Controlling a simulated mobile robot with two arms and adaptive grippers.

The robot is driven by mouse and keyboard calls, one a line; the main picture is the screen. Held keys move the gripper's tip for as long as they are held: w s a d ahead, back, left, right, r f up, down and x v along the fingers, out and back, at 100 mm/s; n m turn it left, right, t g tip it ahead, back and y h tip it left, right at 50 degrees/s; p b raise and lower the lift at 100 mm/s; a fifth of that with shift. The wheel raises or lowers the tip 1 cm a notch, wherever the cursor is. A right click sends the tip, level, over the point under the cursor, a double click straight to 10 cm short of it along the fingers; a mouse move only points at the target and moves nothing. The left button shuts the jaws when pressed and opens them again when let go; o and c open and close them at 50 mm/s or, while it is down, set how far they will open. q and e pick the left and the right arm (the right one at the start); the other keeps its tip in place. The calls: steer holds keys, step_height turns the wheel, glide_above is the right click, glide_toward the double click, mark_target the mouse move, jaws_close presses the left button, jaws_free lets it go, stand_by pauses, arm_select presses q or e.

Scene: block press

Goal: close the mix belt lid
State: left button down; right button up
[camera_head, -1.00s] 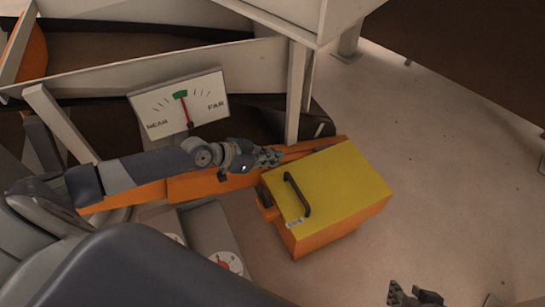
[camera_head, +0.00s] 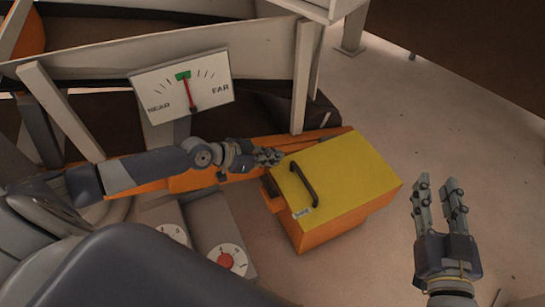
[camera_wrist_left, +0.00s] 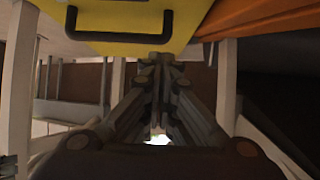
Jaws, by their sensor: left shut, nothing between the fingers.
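The yellow lid (camera_head: 345,175) lies over the top of the orange box (camera_head: 330,233) in the head view. Its black handle (camera_head: 304,184) is near the lid's left edge. The lid (camera_wrist_left: 118,40) and its handle (camera_wrist_left: 120,35) also show at the top of the left wrist view. My left gripper (camera_head: 268,157) is shut and empty beside the lid's upper left corner; I cannot tell whether it touches the lid. Its fingers (camera_wrist_left: 158,95) fill the middle of the wrist view. My right gripper (camera_head: 438,187) is open and empty, to the right of the box.
A NEAR–FAR gauge (camera_head: 181,86) stands behind my left arm. Pale rails and an upright post (camera_head: 302,80) stand behind the box. Two dial panels (camera_head: 222,240) sit left of the box. The floor (camera_head: 400,120) to the right is clear.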

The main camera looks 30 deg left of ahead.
steer(key=shift+a+r, duration=0.1)
steer(key=shift+r, duration=0.2)
arm_select(q)
step_height(320, 180, up, 10)
stand_by(0.8)
steer(key=shift+d+f, duration=0.1)
